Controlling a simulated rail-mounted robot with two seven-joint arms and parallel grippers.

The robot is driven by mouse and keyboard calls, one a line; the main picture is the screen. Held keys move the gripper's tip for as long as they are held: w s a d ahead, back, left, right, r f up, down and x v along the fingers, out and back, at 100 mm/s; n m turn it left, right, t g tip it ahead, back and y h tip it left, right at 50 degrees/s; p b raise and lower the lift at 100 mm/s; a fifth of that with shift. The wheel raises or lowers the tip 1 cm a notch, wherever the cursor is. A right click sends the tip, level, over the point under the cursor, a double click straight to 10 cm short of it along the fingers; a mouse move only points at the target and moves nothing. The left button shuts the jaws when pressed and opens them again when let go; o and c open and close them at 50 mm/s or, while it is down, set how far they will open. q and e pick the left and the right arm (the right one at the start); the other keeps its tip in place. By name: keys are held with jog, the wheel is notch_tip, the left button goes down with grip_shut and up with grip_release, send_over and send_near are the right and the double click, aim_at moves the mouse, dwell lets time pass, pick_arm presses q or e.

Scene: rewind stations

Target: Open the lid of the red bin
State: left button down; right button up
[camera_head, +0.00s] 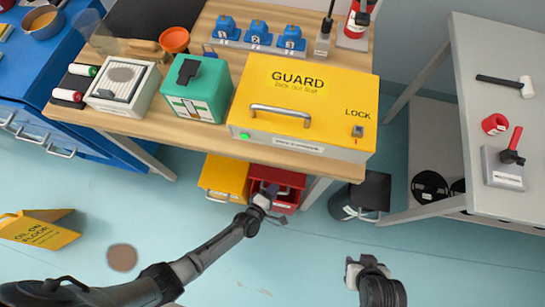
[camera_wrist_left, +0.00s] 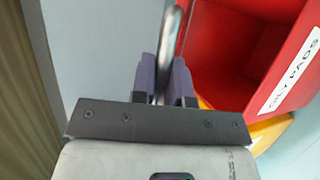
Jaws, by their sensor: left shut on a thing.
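The red bin (camera_head: 288,207) stands under the wooden table, just right of a yellow bin. My left gripper (camera_head: 266,196) is at its front and hides part of it. In the left wrist view, the gripper (camera_wrist_left: 165,88) is shut on a metal handle (camera_wrist_left: 169,45), its purple fingers on both sides of the bar. Beside it, the red bin (camera_wrist_left: 285,45) shows a white "OILY PADS" label and what looks like a dark red hollow. How far its lid stands open is unclear. My right gripper (camera_head: 356,272) is at the lower right, away from the bin; its jaws are unclear.
The yellow bin (camera_head: 222,178) adjoins the red bin. The wooden table (camera_head: 195,137) overhangs both, carrying a yellow guard box (camera_head: 305,105). A dark container (camera_head: 365,195) stands to the right. An oil-on-floor sign (camera_head: 38,230) and brown patch (camera_head: 122,257) are at left.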

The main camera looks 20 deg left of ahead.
pick_arm(q)
jog(key=shift+w+r, duration=0.25)
jog(key=shift+r, duration=0.05)
jog(key=c, duration=1.1)
grip_release()
jog(key=p+v, duration=0.3)
jog(key=v, duration=1)
jog(key=shift+s+a+r+p, duration=0.1)
jog(key=shift+s+a+p, duration=0.1)
jog(key=shift+s+p, duration=0.15)
jog(key=shift+c, duration=0.2)
